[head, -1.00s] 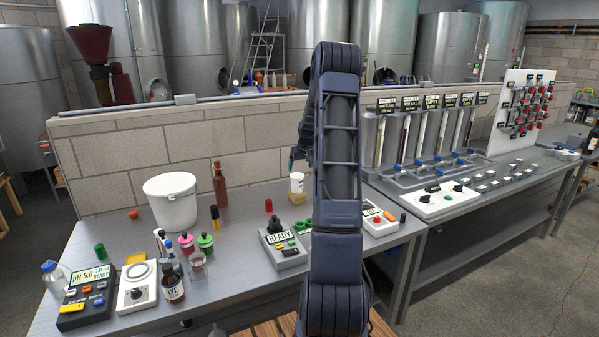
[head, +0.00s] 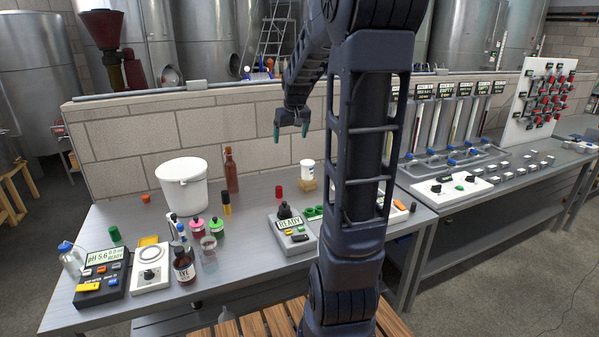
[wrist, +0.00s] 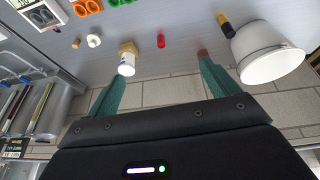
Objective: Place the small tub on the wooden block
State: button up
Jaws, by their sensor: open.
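The small tub (head: 307,168) is white with a dark label. It stands upright on top of the wooden block (head: 308,185) at the back of the bench in the head view. In the wrist view the tub (wrist: 127,68) also rests against the block's (wrist: 129,47) top face. My gripper (head: 290,131) is open and empty, above and to the left of the tub in the head view, clear of it. In the wrist view its two teal fingers (wrist: 164,72) are spread, and the tub shows near the left one.
A white bucket (head: 183,188), a red-brown bottle (head: 231,172) and a red cap (head: 278,191) stand left of the block. A device reading READY (head: 292,233) is in front. A block wall (head: 130,150) runs behind the bench. My arm hides part of the bench.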

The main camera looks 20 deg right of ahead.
jog(key=s+a, duration=0.2)
jog(key=s, duration=0.7)
jog(key=s+a, duration=0.3)
jog(key=s, duration=0.7)
jog(key=s+a, duration=0.3)
jog(key=s, duration=0.6)
jog(key=shift+s+a, duration=0.15)
jog(key=shift+a, duration=0.1)
